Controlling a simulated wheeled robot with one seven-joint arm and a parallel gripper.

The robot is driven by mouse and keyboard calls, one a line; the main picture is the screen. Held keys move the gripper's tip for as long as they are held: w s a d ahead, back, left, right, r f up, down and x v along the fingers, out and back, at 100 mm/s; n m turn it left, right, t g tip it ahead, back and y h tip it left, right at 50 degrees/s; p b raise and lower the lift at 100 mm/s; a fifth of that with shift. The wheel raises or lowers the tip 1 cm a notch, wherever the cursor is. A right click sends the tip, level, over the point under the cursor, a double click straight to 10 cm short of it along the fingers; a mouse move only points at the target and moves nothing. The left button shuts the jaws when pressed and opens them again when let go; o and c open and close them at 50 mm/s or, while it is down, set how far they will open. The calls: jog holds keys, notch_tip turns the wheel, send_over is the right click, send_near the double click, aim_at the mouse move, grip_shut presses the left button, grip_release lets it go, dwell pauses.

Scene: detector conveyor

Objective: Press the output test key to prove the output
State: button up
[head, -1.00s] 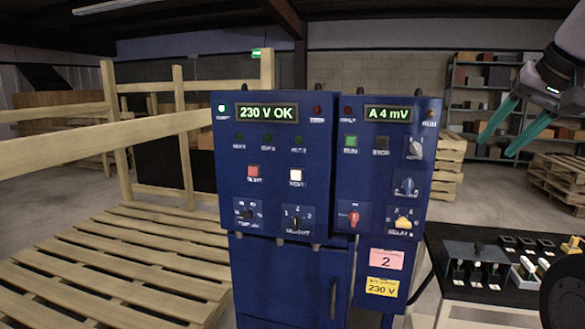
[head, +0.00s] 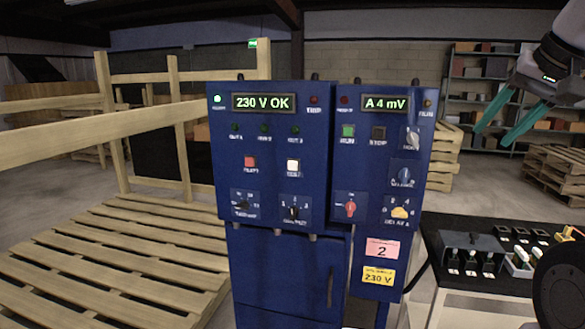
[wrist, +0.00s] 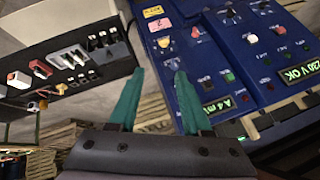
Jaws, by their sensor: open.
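The blue control cabinet (head: 270,215) stands upright in the middle of the head view. Its white test key (head: 293,165) sits on the left panel, right of a red key (head: 250,162) and below three dark lamps. The left display (head: 264,102) reads "230 V OK". My gripper (head: 492,136) is at the upper right, right of the cabinet and apart from it, with green fingers spread and empty. In the wrist view the open fingers (wrist: 159,72) point at the cabinet's right-hand side; the white key (wrist: 253,39) shows upside down, away from the fingers.
The right panel has a green key (head: 348,131), a black stop key (head: 378,133) and several knobs, including a red one (head: 350,208). A table (head: 480,280) with small parts stands at the right. A wooden pallet (head: 110,265) and rails fill the left.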

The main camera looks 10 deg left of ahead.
grip_shut()
dwell(1.6)
